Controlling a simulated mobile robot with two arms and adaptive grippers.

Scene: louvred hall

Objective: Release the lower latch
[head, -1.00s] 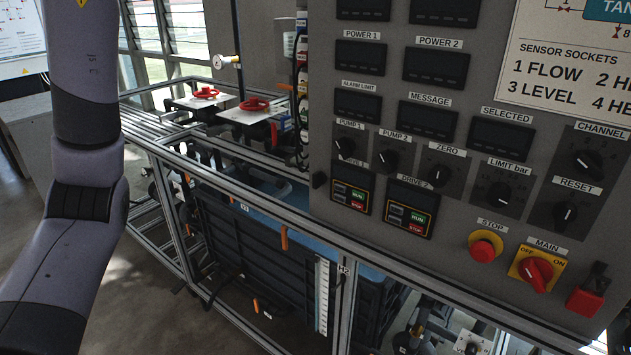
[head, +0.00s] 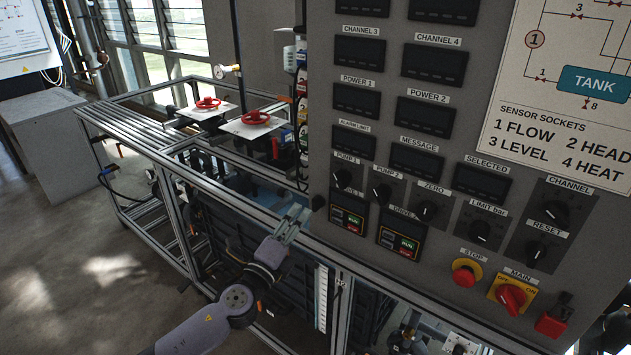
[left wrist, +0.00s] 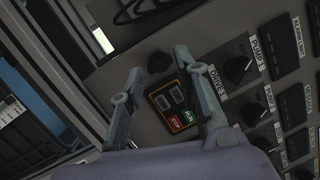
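The lower latch appears to be the small black knob (head: 318,202) low on the left edge of the grey control panel (head: 322,100). It also shows in the left wrist view (left wrist: 160,62) as a dark round knob beside the DRIVE 1 unit (left wrist: 172,105). My left gripper (head: 298,212) is just left of the knob in the head view. In the left wrist view the left gripper (left wrist: 159,60) has its fingers spread, with the knob between the tips in the picture. I cannot tell whether they touch it. My right gripper is not in view.
An aluminium frame rail (head: 390,281) runs below the panel. Red handwheels (head: 256,118) stand on the frame behind. The red STOP button (head: 466,271) and MAIN switch (head: 512,297) sit low on the panel. Open floor (head: 60,270) lies to the left.

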